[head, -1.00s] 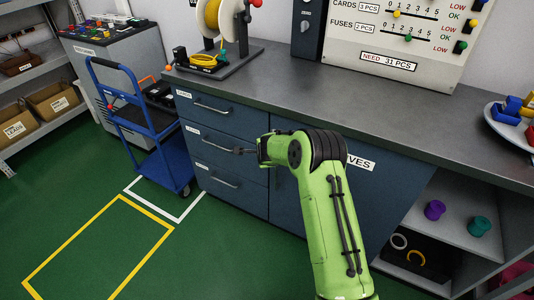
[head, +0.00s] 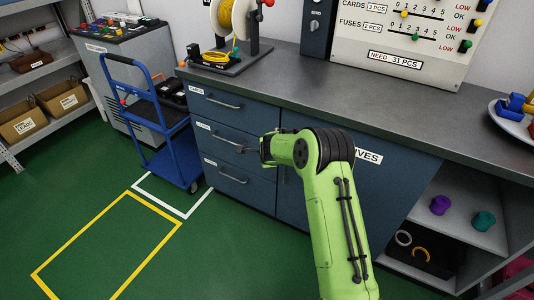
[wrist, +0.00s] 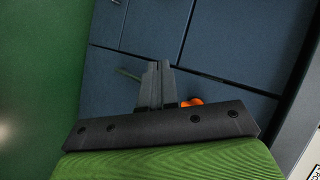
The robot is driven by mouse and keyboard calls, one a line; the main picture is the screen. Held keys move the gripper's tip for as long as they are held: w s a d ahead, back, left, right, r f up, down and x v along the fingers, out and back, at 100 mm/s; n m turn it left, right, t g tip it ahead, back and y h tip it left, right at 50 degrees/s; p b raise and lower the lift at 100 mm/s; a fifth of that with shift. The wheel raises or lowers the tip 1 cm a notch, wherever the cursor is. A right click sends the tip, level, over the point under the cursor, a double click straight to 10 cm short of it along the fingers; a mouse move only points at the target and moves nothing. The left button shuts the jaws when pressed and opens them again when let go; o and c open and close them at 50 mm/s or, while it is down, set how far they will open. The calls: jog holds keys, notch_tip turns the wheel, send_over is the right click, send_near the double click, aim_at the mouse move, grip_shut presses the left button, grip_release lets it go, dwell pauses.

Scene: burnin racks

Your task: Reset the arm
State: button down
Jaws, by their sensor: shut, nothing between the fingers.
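My green arm reaches up from the bottom of the head view, with its black elbow in front of the dark blue cabinet (head: 232,130). My gripper (head: 243,150) points left, in front of the drawers, and looks small there. In the wrist view my gripper (wrist: 158,68) has its two grey fingers together, with nothing between them. Blue drawer fronts and a handle (wrist: 128,75) show beyond the fingers. A small orange thing (wrist: 192,102) shows beside the fingers; I cannot tell what it is.
A blue cart (head: 165,140) stands left of the cabinet. The grey counter (head: 350,90) carries a spool stand (head: 238,30) and a count board (head: 405,40). An open shelf (head: 460,225) with rings is at the right. Green floor with a yellow outline (head: 100,240) is free at left.

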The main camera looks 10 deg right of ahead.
jog(key=s+a+r+p, duration=0.2)
jog(key=s+a+r, duration=0.1)
jog(key=s+r, duration=0.1)
jog(key=shift+a+r, duration=0.25)
jog(key=shift+r, duration=0.5)
jog(key=s+d+r+n+g, duration=0.2)
jog(key=s+r+n, duration=0.8)
jog(key=s+r, duration=0.8)
jog(key=s+n+g+y, duration=0.15)
jog(key=s+n, duration=0.75)
jog(key=s, duration=1.5)
notch_tip(320, 180, up, 14)
jog(key=p, duration=1.3)
jog(key=shift+p, duration=0.4)
jog(key=c, duration=1.8)
grip_release()
jog(key=shift+w+f+h, duration=0.1)
jog(key=shift+h, duration=0.15)
jog(key=shift+c, duration=0.2)
